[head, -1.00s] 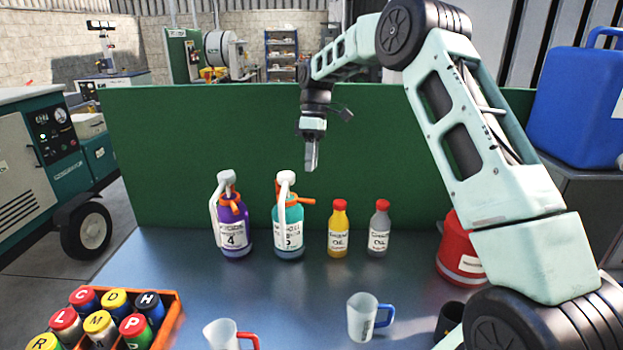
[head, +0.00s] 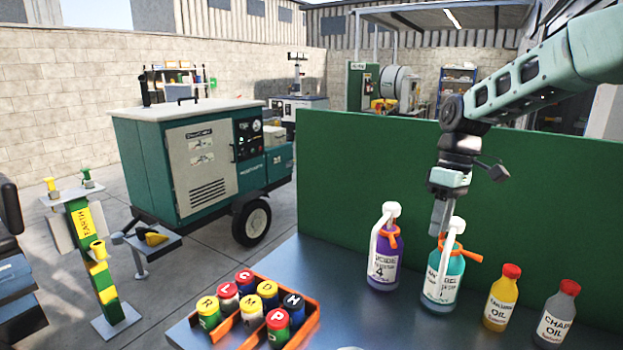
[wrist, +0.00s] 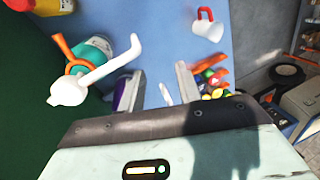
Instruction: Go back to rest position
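My gripper (head: 438,228) hangs from my arm above the bench, close to the white pump head of the teal bottle (head: 442,278). In the wrist view my gripper (wrist: 157,80) has its two fingers apart, with nothing held between them. The teal bottle with an orange collar lies to the left of the fingers there (wrist: 92,52). The purple bottle (head: 383,262) stands left of the teal one in the head view. In the wrist view it is mostly hidden behind the left finger.
A yellow oil bottle (head: 501,300) and a grey oil bottle (head: 555,316) stand at right. An orange crate (head: 308,325) holds several colour-capped cans. A green panel (head: 340,180) backs the bench. A generator (head: 190,165) and an earthing post (head: 92,260) stand left. A mug (wrist: 208,27) is on the bench.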

